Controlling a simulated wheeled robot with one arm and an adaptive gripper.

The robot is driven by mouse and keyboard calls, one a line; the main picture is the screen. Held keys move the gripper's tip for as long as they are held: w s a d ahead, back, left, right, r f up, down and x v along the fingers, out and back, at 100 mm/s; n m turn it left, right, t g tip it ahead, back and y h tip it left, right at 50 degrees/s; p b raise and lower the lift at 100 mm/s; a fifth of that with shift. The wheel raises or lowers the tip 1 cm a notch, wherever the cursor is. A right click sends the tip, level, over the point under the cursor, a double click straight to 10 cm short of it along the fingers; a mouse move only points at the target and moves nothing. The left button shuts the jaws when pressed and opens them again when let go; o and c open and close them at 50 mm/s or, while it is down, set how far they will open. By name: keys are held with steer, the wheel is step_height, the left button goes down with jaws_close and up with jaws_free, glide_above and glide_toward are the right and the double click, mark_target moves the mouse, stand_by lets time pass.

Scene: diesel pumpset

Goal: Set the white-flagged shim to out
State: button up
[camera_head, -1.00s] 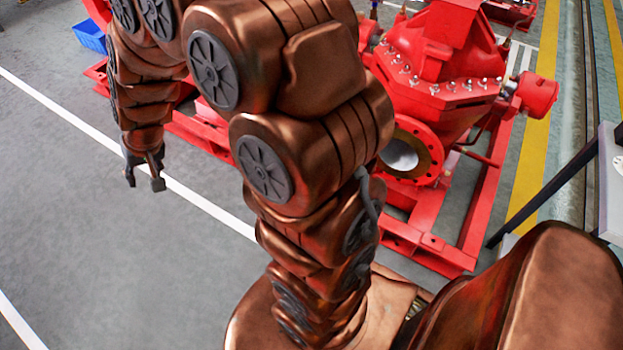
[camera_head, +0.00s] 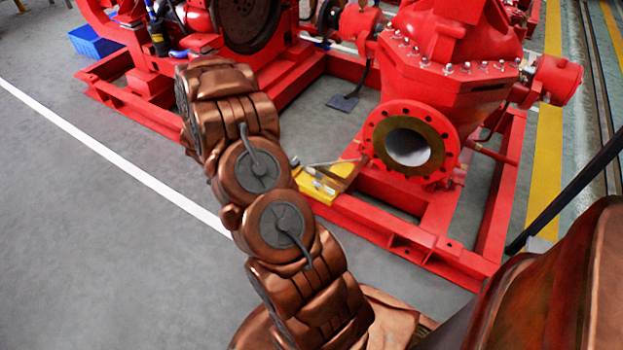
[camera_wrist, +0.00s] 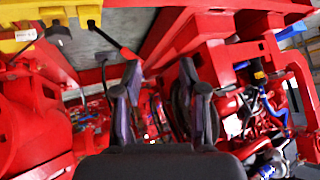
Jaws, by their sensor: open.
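A yellow block (camera_head: 315,188) with small pale parts sits on the near rail of the red pump frame in the head view, just right of my arm. In the wrist view, yellow pieces (camera_wrist: 52,14) show at the top left, upside down, with dark tabs by them. One carries a small white flag or label (camera_wrist: 25,35), which may mark the white-flagged shim; its setting cannot be told. My gripper (camera_wrist: 160,72) is open and empty, with both dark fingers apart and the yellow pieces off to their upper left. In the head view my arm hides it.
The red pump (camera_head: 450,75) with its round flange (camera_head: 374,140) stands right of the yellow block. A red engine (camera_head: 245,20) is behind my arm. A blue bin (camera_head: 95,42) lies at the far left. The grey floor (camera_head: 100,230) on the left is clear.

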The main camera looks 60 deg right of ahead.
steer(key=s+d+f+m+g+h+b, duration=0.2)
steer(key=s+d+f+g+h+b, duration=0.15)
steer(key=s+d+f, duration=0.6)
steer(key=m+g+h+b, duration=0.2)
steer(key=g+h+b, duration=0.1)
steer(key=b, duration=0.1)
glide_toward(311, 171)
steer(key=x, duration=0.2)
steer(key=shift+s+d+f+t, duration=0.1)
steer(key=shift+d+t, duration=0.15)
steer(key=shift+d, duration=0.1)
steer(key=b+x, duration=0.2)
steer(key=x, duration=0.4)
steer(key=shift+s+d+f+b, duration=0.1)
steer(key=shift+b, duration=0.2)
steer(key=shift+x, duration=0.8)
jaws_close()
